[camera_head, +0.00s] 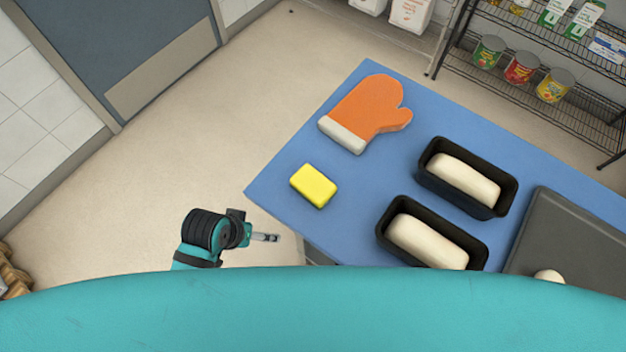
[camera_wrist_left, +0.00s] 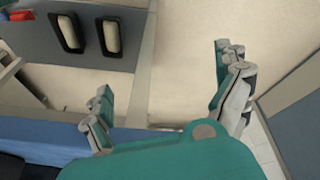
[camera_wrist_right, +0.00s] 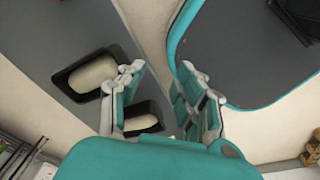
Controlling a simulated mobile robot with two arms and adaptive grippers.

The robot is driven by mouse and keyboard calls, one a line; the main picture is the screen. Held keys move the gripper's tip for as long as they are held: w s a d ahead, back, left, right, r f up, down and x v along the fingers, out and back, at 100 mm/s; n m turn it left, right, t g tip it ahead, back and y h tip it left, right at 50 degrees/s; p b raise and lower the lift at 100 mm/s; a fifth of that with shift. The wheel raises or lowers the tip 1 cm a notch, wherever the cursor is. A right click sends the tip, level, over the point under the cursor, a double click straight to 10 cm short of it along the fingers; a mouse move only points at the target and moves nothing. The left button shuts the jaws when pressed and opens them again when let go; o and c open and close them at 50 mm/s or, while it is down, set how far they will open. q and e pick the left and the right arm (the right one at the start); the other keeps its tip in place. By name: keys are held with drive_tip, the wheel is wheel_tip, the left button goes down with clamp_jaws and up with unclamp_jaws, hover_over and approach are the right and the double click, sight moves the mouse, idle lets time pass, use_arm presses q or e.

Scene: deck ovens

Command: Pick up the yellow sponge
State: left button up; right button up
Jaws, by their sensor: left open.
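The yellow sponge (camera_head: 314,186) lies flat near the left end of the blue-topped table (camera_head: 285,170) in the head view. It shows in neither wrist view. My left gripper (camera_head: 272,237) is just off the table's left edge, to the lower left of the sponge and apart from it. In the left wrist view its fingers (camera_wrist_left: 162,75) are spread wide with nothing between them. My right gripper (camera_wrist_right: 160,70) shows only in the right wrist view; its fingers are apart with nothing held, near the loaf tins.
An orange oven mitt (camera_head: 368,108) lies beyond the sponge. Two black loaf tins with pale dough, one here (camera_head: 430,150) and one nearer (camera_head: 392,211), stand to its right. A dark tray (camera_head: 575,235) is further right. A wire shelf (camera_head: 560,110) stands behind.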

use_arm(q)
wheel_tip(320, 180, up, 4)
wheel_tip(320, 180, up, 21)
drive_tip(key=m+g+y, duration=0.2)
drive_tip(key=m+g, duration=0.1)
drive_tip(key=m, duration=0.3)
hover_over(313, 183)
wheel_tip(313, 183, down, 12)
drive_tip(key=shift+a+r+p, duration=0.15)
drive_tip(key=shift+r+p, duration=0.1)
drive_tip(key=shift+p, duration=0.8)
drive_tip(key=shift+f+p, duration=0.3)
drive_tip(key=shift+f, duration=0.25)
wheel_tip(313, 183, down, 4)
drive_tip(key=shift+f+p, duration=0.15)
drive_tip(key=shift+p, duration=0.3)
use_arm(e)
drive_tip(key=r, duration=0.1)
drive_tip(key=s+r, duration=0.1)
drive_tip(key=r, duration=0.2)
drive_tip(key=shift+s+a, duration=0.35)
drive_tip(key=shift+s, duration=0.05)
